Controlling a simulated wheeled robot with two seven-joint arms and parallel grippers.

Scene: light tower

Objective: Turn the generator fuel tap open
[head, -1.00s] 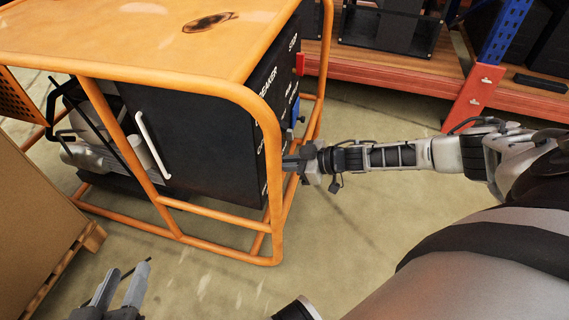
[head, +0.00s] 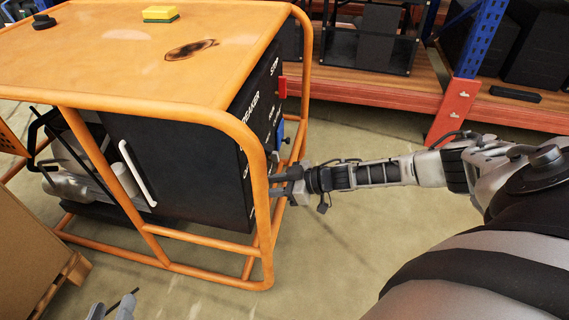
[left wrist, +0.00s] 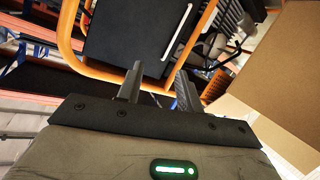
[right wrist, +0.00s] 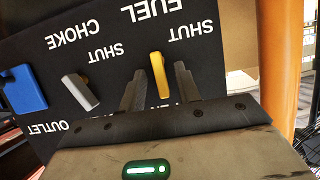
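The fuel tap is a yellow lever (right wrist: 160,75) on the generator's black panel (right wrist: 110,40), in the right wrist view. Its lettering appears upside down: FUEL above, SHUT to the upper right, and a partly hidden OPEN below. My right gripper (right wrist: 158,82) is open, with one finger on each side of the yellow lever and a gap showing on both sides. In the head view the right gripper (head: 284,182) is at the panel side of the orange-framed generator (head: 120,40); the tap is hidden there. My left gripper (left wrist: 158,90) is open and empty, low at the head view's left bottom edge.
A grey choke lever (right wrist: 80,92) and a blue outlet lever (right wrist: 22,88) sit beside the tap. An orange frame tube (right wrist: 275,60) runs close to the right gripper. A cardboard box (head: 35,225) stands left; shelving (head: 400,90) is behind. Open floor lies in front.

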